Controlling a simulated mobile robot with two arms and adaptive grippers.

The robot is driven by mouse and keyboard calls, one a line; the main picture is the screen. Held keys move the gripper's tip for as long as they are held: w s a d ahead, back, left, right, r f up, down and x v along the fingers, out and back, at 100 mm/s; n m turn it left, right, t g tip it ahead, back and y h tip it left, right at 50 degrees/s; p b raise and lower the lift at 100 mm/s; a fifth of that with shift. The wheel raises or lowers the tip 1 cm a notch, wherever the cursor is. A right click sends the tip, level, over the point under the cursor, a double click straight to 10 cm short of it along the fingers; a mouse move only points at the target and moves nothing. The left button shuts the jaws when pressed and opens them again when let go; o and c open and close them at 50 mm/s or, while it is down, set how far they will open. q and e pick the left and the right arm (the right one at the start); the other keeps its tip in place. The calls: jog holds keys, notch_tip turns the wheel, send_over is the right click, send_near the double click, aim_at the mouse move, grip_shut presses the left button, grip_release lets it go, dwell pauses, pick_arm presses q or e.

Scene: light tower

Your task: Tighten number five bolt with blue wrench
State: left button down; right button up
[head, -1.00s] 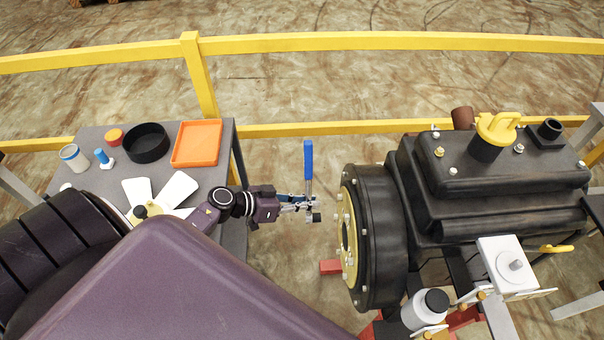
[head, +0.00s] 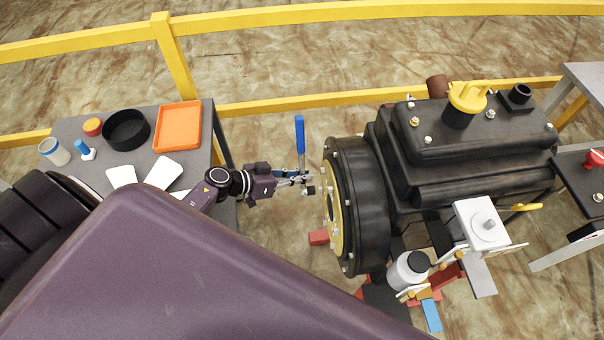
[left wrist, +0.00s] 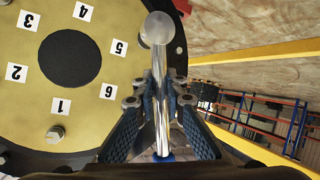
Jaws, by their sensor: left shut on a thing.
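My left gripper (head: 304,181) is shut on the metal shaft of the blue wrench. The blue handle (head: 300,134) stands upright above the fingers in the head view. In the left wrist view the gripper (left wrist: 159,101) holds the shaft, and its round head (left wrist: 156,29) is just right of the number five label (left wrist: 119,46). The yellow numbered plate (left wrist: 100,85) is on the engine's round end, close to the fingers. A bolt (left wrist: 55,133) shows by number one. The number five bolt is not visible; contact cannot be told. My right gripper is out of view.
The black engine (head: 450,165) stands right of the gripper. A grey table (head: 190,114) at left holds an orange tray (head: 178,127), a black bowl (head: 126,130) and small containers. A yellow rail (head: 300,102) runs behind. Another table with a red item (head: 594,158) is at right.

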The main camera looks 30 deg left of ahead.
pick_arm(q)
jog(key=shift+r, duration=0.1)
jog(key=shift+p, duration=0.35)
dwell(0.3)
dwell(0.7)
jog(key=shift+p, duration=0.35)
jog(key=shift+w+d+p, duration=0.35)
jog(key=shift+w+d, duration=0.35)
jog(key=shift+d, duration=0.1)
dwell(0.3)
jog(key=c, duration=2.6)
grip_release()
jog(key=shift+c, duration=0.2)
grip_shut()
jog(key=shift+s, duration=0.1)
